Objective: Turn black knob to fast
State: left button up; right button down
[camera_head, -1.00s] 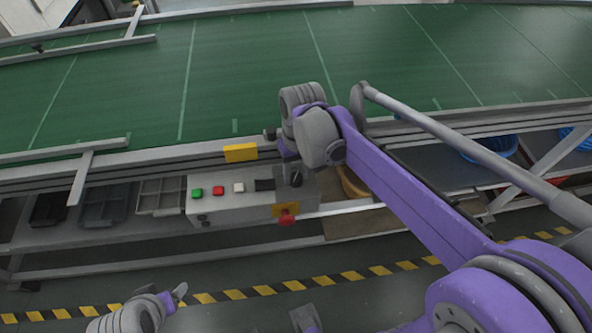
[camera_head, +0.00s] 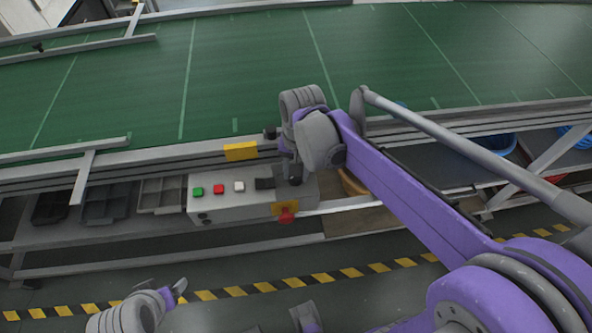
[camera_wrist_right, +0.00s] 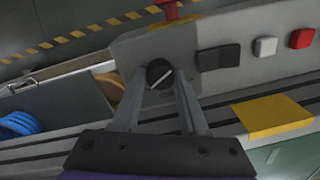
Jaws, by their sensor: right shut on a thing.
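The black knob (camera_wrist_right: 158,73) sits on the end of the grey control box (camera_head: 232,208), and a pale line crosses its face in the right wrist view. My right gripper (camera_wrist_right: 158,80) has one finger on each side of the knob and is shut on it. In the head view my right gripper (camera_head: 295,178) reaches down over the box's right end and hides most of the knob. No readable "fast" mark shows. My left gripper (camera_head: 176,291) is low at the left, away from the box; its jaw opening is unclear.
The box carries a green button (camera_head: 198,192), a red button (camera_head: 219,189), a white button (camera_head: 239,187), a black switch (camera_head: 265,183) and a red stop knob (camera_head: 286,215). A green conveyor (camera_head: 240,70) runs above.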

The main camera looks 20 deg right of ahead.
dwell(0.3)
jog(key=shift+c, duration=2.2)
grip_release()
notch_tip(320, 180, up, 11)
jog(key=p, duration=0.1)
jog(key=shift+s+d, duration=0.2)
jog(key=shift+f, duration=0.15)
jog(key=s+a+f+n+t+p, duration=0.1)
jog(key=s+f+n+t+p, duration=0.2)
jog(key=s+f+n+t, duration=0.2)
jog(key=s+f+n, duration=0.2)
jog(key=s+f, duration=0.2)
jog(key=s, duration=0.2)
jog(key=shift+s+a, duration=0.3)
